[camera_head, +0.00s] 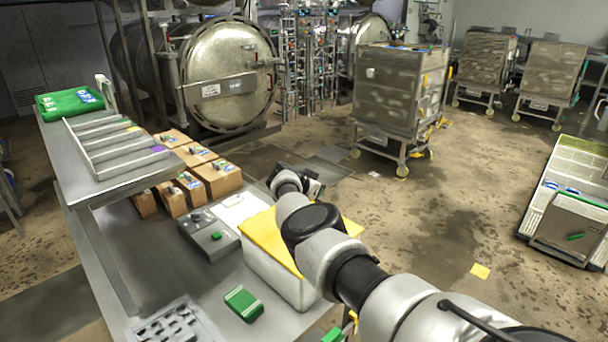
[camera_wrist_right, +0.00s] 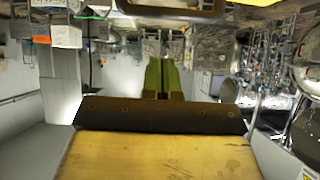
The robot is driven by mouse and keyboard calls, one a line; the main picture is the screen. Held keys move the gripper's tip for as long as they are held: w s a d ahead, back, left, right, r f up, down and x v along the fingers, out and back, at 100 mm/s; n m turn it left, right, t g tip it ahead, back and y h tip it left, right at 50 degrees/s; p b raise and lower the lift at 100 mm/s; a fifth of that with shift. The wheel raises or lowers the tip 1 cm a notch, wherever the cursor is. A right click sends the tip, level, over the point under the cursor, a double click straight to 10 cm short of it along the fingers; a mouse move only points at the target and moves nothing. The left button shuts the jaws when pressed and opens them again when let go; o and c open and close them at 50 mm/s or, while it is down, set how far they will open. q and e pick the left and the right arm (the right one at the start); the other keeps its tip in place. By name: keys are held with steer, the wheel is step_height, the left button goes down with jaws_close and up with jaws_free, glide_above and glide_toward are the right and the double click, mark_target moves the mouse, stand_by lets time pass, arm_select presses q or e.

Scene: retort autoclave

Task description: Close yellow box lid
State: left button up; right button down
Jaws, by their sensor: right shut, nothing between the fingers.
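The yellow box (camera_head: 276,279) has a white body and stands at the right edge of the steel table. Its yellow lid (camera_head: 262,238) lies over the top and looks flat, but my right arm hides its middle and part of its right side, so I cannot tell if it is fully seated. My right arm crosses above the box, with its wrist end beyond the far side of the lid. In the wrist view my right gripper (camera_wrist_right: 160,75) has its green fingers together, with nothing between them.
The table also holds a grey device (camera_head: 208,235), a clipboard (camera_head: 240,207), cardboard boxes (camera_head: 217,179), a green packet (camera_head: 243,303) and a grey tray (camera_head: 172,330). A raised shelf (camera_head: 115,145) stands left. Floor beyond the table is open up to a steel cart (camera_head: 395,100).

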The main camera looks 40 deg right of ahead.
arm_select(q)
steer(key=shift+w+a+r+p, duration=0.1)
steer(key=shift+r+p, duration=0.2)
steer(key=shift+r, duration=0.6)
arm_select(e)
steer(key=v, duration=0.9)
steer(key=shift+a+f, duration=0.15)
steer(key=shift+w, duration=0.15)
